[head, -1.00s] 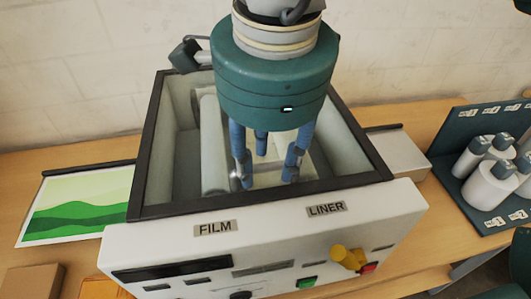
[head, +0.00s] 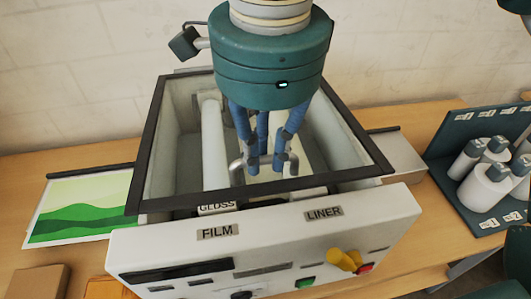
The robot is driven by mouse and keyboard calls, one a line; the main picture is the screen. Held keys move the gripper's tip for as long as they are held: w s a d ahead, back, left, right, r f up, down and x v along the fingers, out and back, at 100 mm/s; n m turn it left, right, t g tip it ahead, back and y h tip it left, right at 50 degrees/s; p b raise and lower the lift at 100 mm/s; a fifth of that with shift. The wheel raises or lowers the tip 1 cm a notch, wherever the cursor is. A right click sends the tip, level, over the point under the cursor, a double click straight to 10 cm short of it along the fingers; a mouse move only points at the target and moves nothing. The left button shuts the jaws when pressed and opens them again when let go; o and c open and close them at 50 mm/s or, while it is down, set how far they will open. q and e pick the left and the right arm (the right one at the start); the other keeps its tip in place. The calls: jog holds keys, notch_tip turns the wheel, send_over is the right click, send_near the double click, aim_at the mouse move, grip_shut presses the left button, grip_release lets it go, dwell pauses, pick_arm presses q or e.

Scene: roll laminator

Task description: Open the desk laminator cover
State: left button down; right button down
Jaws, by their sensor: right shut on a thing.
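The desk laminator (head: 160,246) is a white box with FILM and LINER labels on its front. Its cover (head: 146,145) is a dark rectangular frame around a seemingly clear pane. The cover's front edge stands slightly above the body, and a GLOSS label (head: 217,207) shows under it. A bent metal handle (head: 236,170) is on the cover. My right gripper (head: 265,165) comes down from above with its blue fingers closed around this handle, hiding part of it. A pale roller (head: 214,145) lies inside. My left gripper is out of view.
A green landscape print (head: 80,208) lies left of the laminator. A dark rack (head: 468,190) with several white bottles stands at the right. A yellow knob (head: 342,259) sticks out of the front panel. A wall rises behind the table.

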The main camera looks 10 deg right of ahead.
jog(key=w+r+p, duration=0.5)
jog(key=r+p, duration=0.1)
jog(key=r, duration=0.4)
jog(key=w+r+p, duration=0.5)
jog(key=r+p, duration=0.1)
jog(key=r, duration=0.4)
jog(key=shift+w+r, duration=0.2)
jog(key=shift+r, duration=0.05)
